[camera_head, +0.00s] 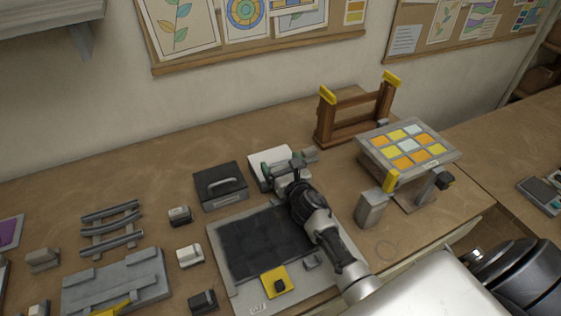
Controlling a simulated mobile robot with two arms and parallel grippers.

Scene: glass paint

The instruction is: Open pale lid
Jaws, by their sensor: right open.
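The pale lid (268,155) is the white top of a small box in the middle of the table, beside a dark box. My right gripper (287,168) is at the near right part of this pale box, overlapping it in the view. Its fingers look spread apart, with green parts showing around them. I cannot tell whether the fingers touch the lid. The gripper hides the near right part of the box, and the lid looks closed. My left gripper is not in view.
A dark box with a handle (221,186) stands close on the left. A black mat on a grey board (218,232) lies in front. A wooden frame (324,124) and a stand with a coloured tile panel (371,144) are to the right. Small grey blocks lie left.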

